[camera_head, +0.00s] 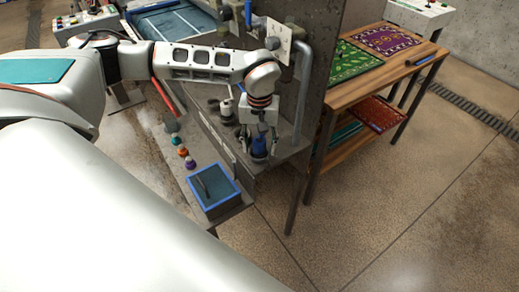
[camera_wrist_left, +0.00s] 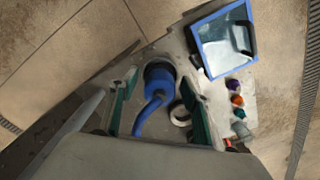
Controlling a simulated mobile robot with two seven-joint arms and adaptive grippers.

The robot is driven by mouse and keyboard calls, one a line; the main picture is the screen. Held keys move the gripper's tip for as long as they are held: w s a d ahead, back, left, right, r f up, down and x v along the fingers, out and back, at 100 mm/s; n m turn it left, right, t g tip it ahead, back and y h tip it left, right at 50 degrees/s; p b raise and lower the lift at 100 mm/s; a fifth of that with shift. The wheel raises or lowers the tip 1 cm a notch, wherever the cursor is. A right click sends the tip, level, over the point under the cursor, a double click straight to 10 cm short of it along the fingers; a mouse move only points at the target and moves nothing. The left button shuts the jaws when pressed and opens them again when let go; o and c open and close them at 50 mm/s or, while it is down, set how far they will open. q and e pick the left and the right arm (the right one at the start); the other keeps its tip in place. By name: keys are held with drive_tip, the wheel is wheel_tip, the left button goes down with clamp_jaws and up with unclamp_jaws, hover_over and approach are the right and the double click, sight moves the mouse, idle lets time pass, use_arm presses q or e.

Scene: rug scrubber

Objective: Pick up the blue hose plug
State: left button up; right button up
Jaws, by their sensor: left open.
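The blue hose plug (camera_head: 259,144) stands on the grey ledge by the concrete wall, with part of it hidden behind my gripper in the head view. My left gripper (camera_head: 261,153) points down over it, with its fingers on either side. In the left wrist view, the blue plug (camera_wrist_left: 158,80) and its curved blue stem lie between the green-padded open fingers (camera_wrist_left: 157,92). I cannot tell whether either finger touches it. My right gripper is not in view.
A blue-framed tray (camera_head: 213,192) and several coloured knobs (camera_head: 182,151) sit on the ledge nearby. A vertical grey pipe (camera_head: 302,90) and the concrete wall stand close right of my gripper.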

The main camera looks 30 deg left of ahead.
use_arm(q)
drive_tip(key=c, duration=1.3)
drive_tip(key=shift+r, duration=0.15)
